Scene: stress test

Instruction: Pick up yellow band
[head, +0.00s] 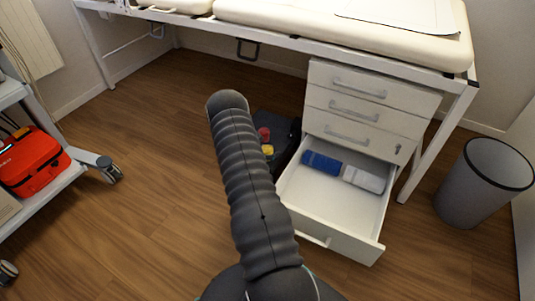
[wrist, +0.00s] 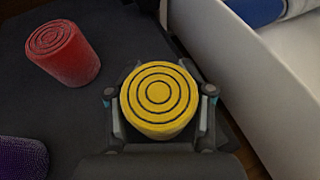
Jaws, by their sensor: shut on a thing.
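The yellow band (wrist: 159,96) is a rolled cylinder with dark rings on its end. In the wrist view it sits between the two fingers of my gripper (wrist: 160,105), which is shut on it. I cannot tell whether the band is touching the dark surface below. In the head view a small part of the yellow band (head: 268,150) shows beside my arm, and my gripper is hidden behind the arm.
A red band (wrist: 63,52) stands left of my gripper, and a purple item (wrist: 22,158) lies lower left. The open white drawer (head: 330,185) is close on the right, holding blue and white packs. A bin (head: 470,195) stands far right.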

